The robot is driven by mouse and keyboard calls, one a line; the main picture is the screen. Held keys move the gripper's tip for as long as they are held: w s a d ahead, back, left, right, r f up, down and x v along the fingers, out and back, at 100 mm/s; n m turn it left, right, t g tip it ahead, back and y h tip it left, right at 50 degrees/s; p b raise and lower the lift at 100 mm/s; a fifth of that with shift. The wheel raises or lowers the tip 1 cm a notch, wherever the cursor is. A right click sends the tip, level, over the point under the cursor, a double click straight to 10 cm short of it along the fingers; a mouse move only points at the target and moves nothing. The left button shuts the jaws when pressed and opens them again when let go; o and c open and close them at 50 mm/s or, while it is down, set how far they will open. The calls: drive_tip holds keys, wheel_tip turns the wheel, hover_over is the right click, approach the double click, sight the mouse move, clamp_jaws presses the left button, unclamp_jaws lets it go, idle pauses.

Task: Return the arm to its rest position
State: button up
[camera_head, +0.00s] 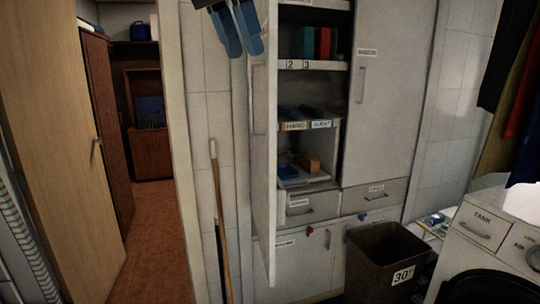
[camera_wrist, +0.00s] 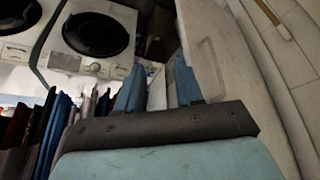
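My gripper (camera_head: 243,48) hangs at the top of the head view, its two blue fingers pointing down. It is in front of the tiled wall and beside the open cabinet door (camera_head: 264,170). In the wrist view my gripper (camera_wrist: 160,78) shows its blue fingers apart, with nothing held between them. The rest of my arm is out of the head view.
The cabinet's open shelves (camera_head: 312,68) hold boxes and small items. A dark bin (camera_head: 375,258) marked 30 stands below at right. A broom handle (camera_head: 220,215) leans at the wall. Hanging clothes (camera_head: 510,110) and a white machine (camera_head: 485,228) are at right. A doorway with brown floor (camera_head: 155,235) opens at left.

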drive_tip(key=s+d+f+n+t+y, duration=0.2)
drive_tip(key=d+f+n, duration=0.5)
drive_tip(key=d+f, duration=2.1)
drive_tip(key=shift+s+f+n+y, duration=0.35)
drive_tip(key=shift+s+y, duration=0.35)
drive_tip(key=shift+s, duration=0.3)
